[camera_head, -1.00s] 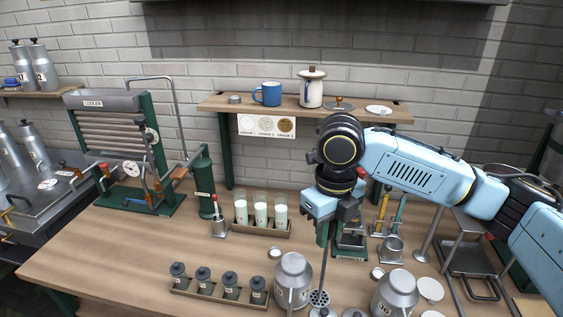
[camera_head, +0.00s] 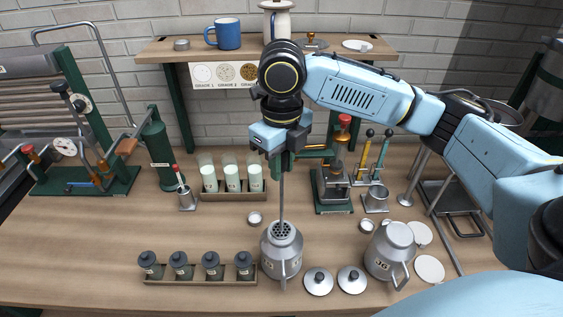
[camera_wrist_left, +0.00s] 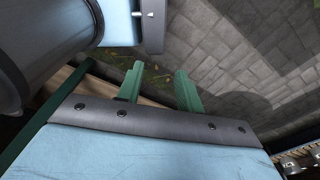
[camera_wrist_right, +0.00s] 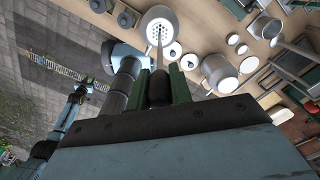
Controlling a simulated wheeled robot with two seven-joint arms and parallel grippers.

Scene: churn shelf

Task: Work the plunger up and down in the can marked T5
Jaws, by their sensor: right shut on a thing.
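A grey metal can (camera_head: 281,262) stands at the front middle of the bench; its mark is too small to read. My right gripper (camera_head: 281,152) is above it, shut on the plunger's handle. The plunger rod (camera_head: 282,195) hangs upright, and its perforated disc (camera_head: 284,230) is at the can's mouth; I cannot tell whether it is inside. In the right wrist view the gripper (camera_wrist_right: 160,75) holds the dark handle (camera_wrist_right: 158,90), with the disc (camera_wrist_right: 160,27) beyond. My left gripper (camera_wrist_left: 160,72) is open and empty in the left wrist view, over the paved floor.
A second can (camera_head: 388,250), marked J6 or JG, stands right of the first. Two lids (camera_head: 318,281) lie between them. A rack of dark jars (camera_head: 200,278) is to the left, milk bottles (camera_head: 232,180) behind. A press (camera_head: 333,185) stands behind right.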

